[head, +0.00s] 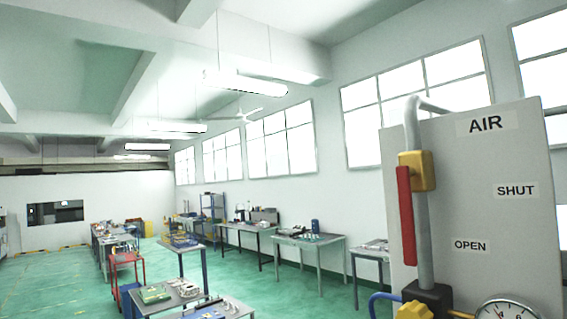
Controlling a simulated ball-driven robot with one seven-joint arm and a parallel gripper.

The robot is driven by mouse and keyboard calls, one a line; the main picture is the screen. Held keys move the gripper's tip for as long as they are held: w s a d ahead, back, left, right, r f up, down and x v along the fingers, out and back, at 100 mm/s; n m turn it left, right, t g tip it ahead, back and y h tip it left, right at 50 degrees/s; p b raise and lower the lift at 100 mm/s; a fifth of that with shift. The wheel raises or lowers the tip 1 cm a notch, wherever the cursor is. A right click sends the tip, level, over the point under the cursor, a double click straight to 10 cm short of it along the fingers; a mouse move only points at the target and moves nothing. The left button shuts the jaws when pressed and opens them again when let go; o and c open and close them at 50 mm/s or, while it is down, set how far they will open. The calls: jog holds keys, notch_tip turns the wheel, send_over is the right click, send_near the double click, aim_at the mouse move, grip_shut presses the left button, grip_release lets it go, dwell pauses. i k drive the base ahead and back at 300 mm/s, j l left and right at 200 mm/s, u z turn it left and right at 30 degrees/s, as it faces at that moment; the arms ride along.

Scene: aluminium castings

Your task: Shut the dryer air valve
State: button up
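A grey panel labelled AIR (485,124) stands close on the right. A grey pipe (425,240) runs down its left side. The valve's yellow body (424,168) sits on this pipe. Its long red lever (406,215) hangs down from the body, in line with the pipe. An OPEN label (470,245) is level with the lever's lower part. A SHUT label (516,191) is higher and further right. My gripper is not in view, and nothing is seen touching the lever.
A gauge (508,311), a black block (432,296) and a yellow fitting (413,311) sit at the panel's bottom, partly cut off. Workbenches (310,238) line the right wall. A red trolley (126,259) stands left of centre. Green floor (50,285) is open at left.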

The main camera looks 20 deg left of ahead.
aim_at(403, 172)
jog(key=i+j+u, duration=0.7)
jog(key=i, duration=0.15)
jog(key=l, duration=0.1)
